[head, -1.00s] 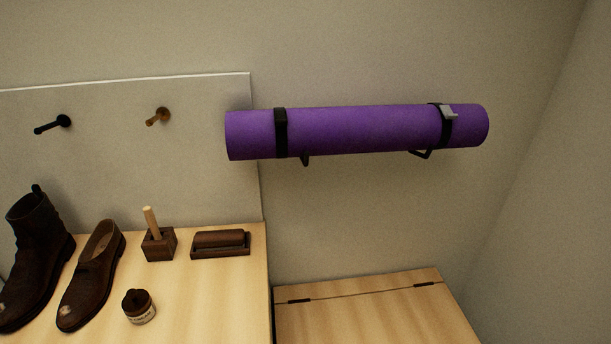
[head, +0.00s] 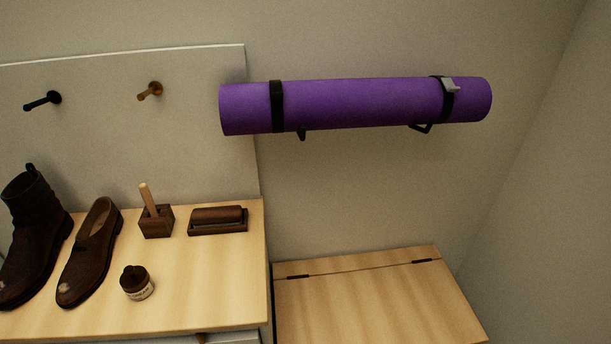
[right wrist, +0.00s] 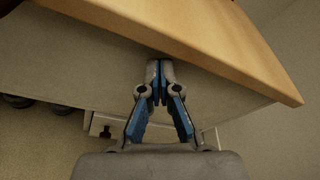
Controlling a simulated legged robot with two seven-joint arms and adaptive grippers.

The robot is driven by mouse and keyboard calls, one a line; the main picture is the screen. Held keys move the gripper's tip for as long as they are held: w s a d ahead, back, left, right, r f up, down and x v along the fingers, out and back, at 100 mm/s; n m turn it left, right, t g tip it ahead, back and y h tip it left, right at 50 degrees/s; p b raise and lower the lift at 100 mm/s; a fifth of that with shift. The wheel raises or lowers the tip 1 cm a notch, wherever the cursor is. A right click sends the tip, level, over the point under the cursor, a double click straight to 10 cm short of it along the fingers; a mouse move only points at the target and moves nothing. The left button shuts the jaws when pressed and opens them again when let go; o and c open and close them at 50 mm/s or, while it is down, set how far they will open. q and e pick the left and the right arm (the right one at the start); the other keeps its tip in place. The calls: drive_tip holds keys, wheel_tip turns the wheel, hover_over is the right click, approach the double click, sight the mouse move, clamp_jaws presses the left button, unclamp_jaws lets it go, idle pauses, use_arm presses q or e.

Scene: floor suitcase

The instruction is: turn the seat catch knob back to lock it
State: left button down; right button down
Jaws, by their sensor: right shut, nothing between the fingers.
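The wooden seat lid (head: 370,305) is in the lower right of the head view, lying flat with two dark hinges along its back. No catch knob shows on the part in view; its front edge is cut off. In the right wrist view my right gripper (right wrist: 160,75) is shut and empty, its fingertips just below a wooden board edge (right wrist: 215,45). A pale plate with a small dark fitting (right wrist: 104,131) sits lower left of the fingers, apart from them. I cannot tell whether this is the catch knob. My left gripper is not in view.
A wooden cabinet top (head: 200,285) holds a boot (head: 35,240), a shoe (head: 90,255), a polish jar (head: 137,283), and brushes (head: 217,220). A purple rolled mat (head: 350,105) hangs on the wall above the seat. The seat lid is clear.

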drive_tip(key=shift+d, duration=0.15)
drive_tip(key=f+v, duration=0.1)
drive_tip(key=v, duration=0.5)
drive_tip(key=shift+r, duration=0.3)
idle(0.4)
drive_tip(key=shift+s+d, duration=0.1)
